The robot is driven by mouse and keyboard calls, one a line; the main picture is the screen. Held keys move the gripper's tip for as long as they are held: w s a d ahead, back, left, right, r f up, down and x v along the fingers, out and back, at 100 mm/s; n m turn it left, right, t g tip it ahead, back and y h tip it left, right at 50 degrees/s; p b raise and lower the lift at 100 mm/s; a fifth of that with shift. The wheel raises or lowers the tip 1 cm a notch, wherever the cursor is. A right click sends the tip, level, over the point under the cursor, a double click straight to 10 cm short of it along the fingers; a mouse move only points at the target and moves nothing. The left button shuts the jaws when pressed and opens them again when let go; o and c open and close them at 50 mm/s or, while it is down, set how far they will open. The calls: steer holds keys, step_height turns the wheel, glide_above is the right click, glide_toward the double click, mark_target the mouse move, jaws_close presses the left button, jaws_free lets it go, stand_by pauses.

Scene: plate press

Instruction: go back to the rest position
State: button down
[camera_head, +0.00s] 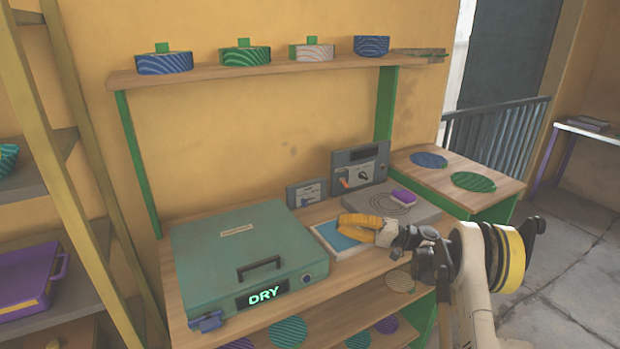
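My gripper (345,226), with yellow fingers, reaches in from the right above the workbench. Its two fingers point left and look apart, with nothing visible between them. It is over or near a blue pad with a pale border (334,238), and it hides part of that pad. The green plate press (240,240) stands to the left of my gripper with its lid down.
A grey slab (425,212) with a purple block (403,197) lies behind my gripper. Control boxes (360,168) stand at the wall. A shelf (215,75) above holds round patterned pots. A side table (455,165) bears patterned discs. Shelving (75,160) stands at left.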

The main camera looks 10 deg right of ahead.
steer(key=s+a+r+m+h, duration=0.1)
steer(key=s+a+r+h, duration=0.1)
steer(key=a+r+h, duration=0.4)
steer(key=s+a+r+m+h, duration=0.1)
steer(key=s+r+h, duration=0.15)
steer(key=s, duration=0.25)
steer(key=s+a+r+h, duration=0.1)
steer(key=s+r, duration=0.2)
steer(key=s, duration=0.2)
steer(key=s+d+f+h, duration=0.1)
steer(key=s+d+h, duration=0.2)
steer(key=s, duration=0.6)
steer(key=s+d+f+n+t+h, duration=0.1)
steer(key=s+d+f+h, duration=0.1)
steer(key=s, duration=0.7)
steer(key=s+d+f+t+h, duration=0.1)
steer(key=s+d+h, duration=0.3)
steer(key=s, duration=0.5)
steer(key=shift+d+f+n+h, duration=0.25)
steer(key=shift+d+n+h, duration=0.1)
steer(key=shift+d, duration=0.1)
